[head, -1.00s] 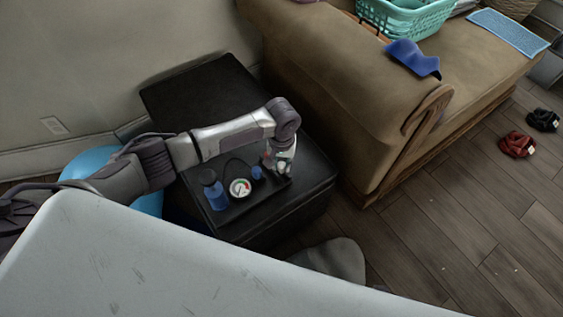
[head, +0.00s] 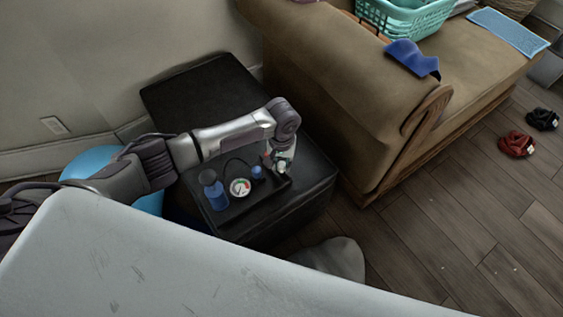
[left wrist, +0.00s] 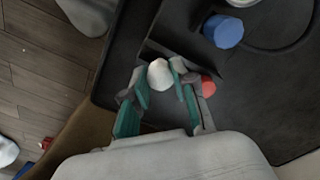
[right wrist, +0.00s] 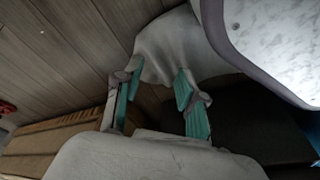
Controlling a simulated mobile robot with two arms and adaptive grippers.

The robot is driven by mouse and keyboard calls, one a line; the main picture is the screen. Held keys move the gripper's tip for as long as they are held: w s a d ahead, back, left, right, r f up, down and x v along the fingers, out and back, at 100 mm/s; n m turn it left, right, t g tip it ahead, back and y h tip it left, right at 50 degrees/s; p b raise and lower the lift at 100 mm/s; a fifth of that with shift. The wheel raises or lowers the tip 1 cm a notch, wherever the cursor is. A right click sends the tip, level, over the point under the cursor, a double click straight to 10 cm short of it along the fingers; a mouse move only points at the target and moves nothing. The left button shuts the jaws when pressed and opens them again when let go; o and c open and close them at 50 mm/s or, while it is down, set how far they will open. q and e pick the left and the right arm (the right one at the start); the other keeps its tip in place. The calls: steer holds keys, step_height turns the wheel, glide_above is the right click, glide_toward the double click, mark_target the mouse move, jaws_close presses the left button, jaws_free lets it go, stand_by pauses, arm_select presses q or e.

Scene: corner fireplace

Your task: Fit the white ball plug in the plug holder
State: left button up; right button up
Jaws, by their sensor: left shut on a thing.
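The white ball plug (left wrist: 160,74) is between the fingertips of my left gripper (left wrist: 162,84), which is shut on it. In the head view my left gripper (head: 280,162) is low over the right end of the black tray (head: 236,213). In the left wrist view the plug is beside a raised edge of the tray. I cannot make out the plug holder or tell whether the plug touches it; the plug and fingers cover that spot. My right gripper (right wrist: 155,88) is open and empty, away from the tray.
The tray stands on a black table and holds a blue bottle (head: 215,191), a round gauge (head: 240,187) and a blue knob (head: 257,172). A red piece (left wrist: 208,86) is close beside the left fingers. A brown sofa (head: 340,90) is to the right.

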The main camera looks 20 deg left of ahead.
arm_select(q)
steer(key=shift+f, duration=0.15)
arm_select(e)
steer(key=shift+w, duration=0.1)
arm_select(q)
steer(key=shift+f, duration=0.3)
arm_select(e)
steer(key=shift+w+r, duration=0.35)
steer(key=shift+r, duration=0.05)
arm_select(q)
steer(key=shift+f+b, duration=0.35)
steer(key=shift+f, duration=0.3)
arm_select(e)
steer(key=shift+a+r, duration=0.1)
steer(key=shift+r, duration=0.4)
arm_select(q)
steer(key=shift+f, duration=0.25)
arm_select(e)
steer(key=shift+w+r, duration=0.3)
arm_select(q)
steer(key=shift+f, duration=0.1)
arm_select(e)
steer(key=shift+r, duration=0.1)
arm_select(q)
steer(key=o, duration=1)
steer(key=shift+c, duration=0.2)
arm_select(e)
steer(key=shift+w+r, duration=0.15)
steer(key=shift+w, duration=0.05)
